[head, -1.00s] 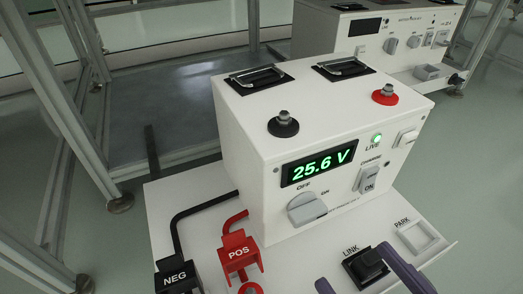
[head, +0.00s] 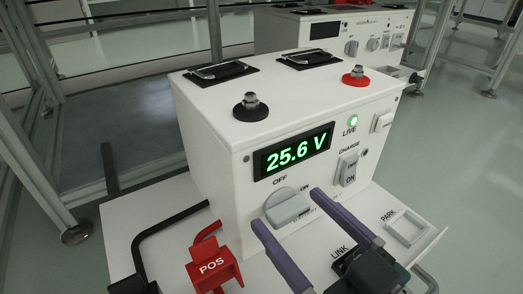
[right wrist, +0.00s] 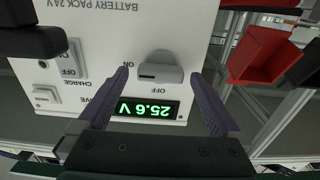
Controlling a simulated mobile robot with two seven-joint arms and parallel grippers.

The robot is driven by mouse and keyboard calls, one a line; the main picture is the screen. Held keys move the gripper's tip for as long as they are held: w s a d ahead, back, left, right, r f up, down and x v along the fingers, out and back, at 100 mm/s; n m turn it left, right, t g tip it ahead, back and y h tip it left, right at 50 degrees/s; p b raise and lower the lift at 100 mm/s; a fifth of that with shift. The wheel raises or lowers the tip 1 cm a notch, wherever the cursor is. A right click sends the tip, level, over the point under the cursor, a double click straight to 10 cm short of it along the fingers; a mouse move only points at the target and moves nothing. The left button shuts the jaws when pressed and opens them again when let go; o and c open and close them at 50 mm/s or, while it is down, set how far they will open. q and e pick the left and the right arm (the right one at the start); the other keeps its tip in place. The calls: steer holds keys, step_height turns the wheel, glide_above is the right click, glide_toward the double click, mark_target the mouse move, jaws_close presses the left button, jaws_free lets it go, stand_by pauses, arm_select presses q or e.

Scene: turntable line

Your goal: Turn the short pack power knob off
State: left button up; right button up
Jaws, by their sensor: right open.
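The near white battery pack (head: 215,150) shows a lit green 25.6 V display (head: 293,152) and a lit green LIVE lamp (head: 352,121). Its grey power knob (head: 288,208) sits below the display, by the OFF and ON labels. Its bar looks turned toward the ON side. The knob also shows in the upside-down right wrist view (right wrist: 160,73). My right gripper (head: 288,209) is open and empty in front of the panel. In the right wrist view its purple fingers (right wrist: 160,74) lie one on each side of the knob, with visible gaps. My left gripper is out of view.
A red POS connector (head: 213,266) and a dark NEG one sit left on the pack's shelf. A CHARGE switch (head: 347,168) is right of the knob. The empty PARK socket (head: 407,228) is at the right. A second white pack (head: 275,35) stands behind.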

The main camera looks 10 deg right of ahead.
steer(key=c, duration=1.4)
